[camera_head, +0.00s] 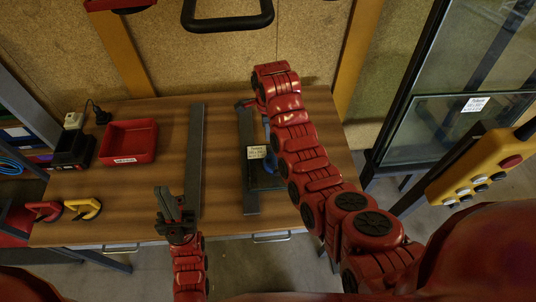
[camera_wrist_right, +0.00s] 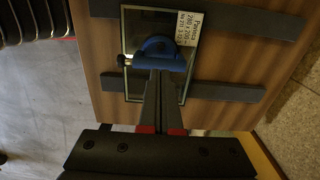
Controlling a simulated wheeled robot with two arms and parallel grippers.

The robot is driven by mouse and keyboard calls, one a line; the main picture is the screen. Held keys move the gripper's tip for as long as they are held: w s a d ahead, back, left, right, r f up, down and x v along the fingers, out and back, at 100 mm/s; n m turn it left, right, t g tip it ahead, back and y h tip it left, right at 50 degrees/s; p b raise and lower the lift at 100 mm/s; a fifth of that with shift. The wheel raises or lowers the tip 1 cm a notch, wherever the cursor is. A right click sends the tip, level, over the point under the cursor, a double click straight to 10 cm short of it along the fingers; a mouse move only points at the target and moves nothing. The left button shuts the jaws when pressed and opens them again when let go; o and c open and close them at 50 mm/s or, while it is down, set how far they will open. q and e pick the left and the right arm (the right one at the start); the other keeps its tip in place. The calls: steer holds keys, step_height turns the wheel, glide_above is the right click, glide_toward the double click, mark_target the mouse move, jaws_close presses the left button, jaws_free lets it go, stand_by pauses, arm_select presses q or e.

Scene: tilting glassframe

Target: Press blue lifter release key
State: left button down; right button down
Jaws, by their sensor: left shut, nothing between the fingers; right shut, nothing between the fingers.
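In the head view the lifter (camera_head: 267,133) is mostly hidden behind my right arm. My right gripper (camera_wrist_right: 160,74) is shut and empty, its fingertips at the near edge of the lifter's blue body. I cannot tell whether they touch it. I cannot make out the release key. My left gripper (camera_head: 175,205) is shut and empty over the front of the table, beside the left grey bar.
A red tray (camera_head: 128,142) and yellow lifter (camera_head: 83,208) are at left. A yellow control box (camera_head: 485,178) and glass frame stand at right.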

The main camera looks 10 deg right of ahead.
steer(key=b, duration=0.8)
glide_above(268, 160)
step_height(268, 160, down, 8)
step_height(268, 160, down, 4)
steer(key=p, duration=0.2)
steer(key=shift+f+p, duration=0.1)
steer(key=shift+p, duration=0.25)
steer(key=shift+f, duration=0.9)
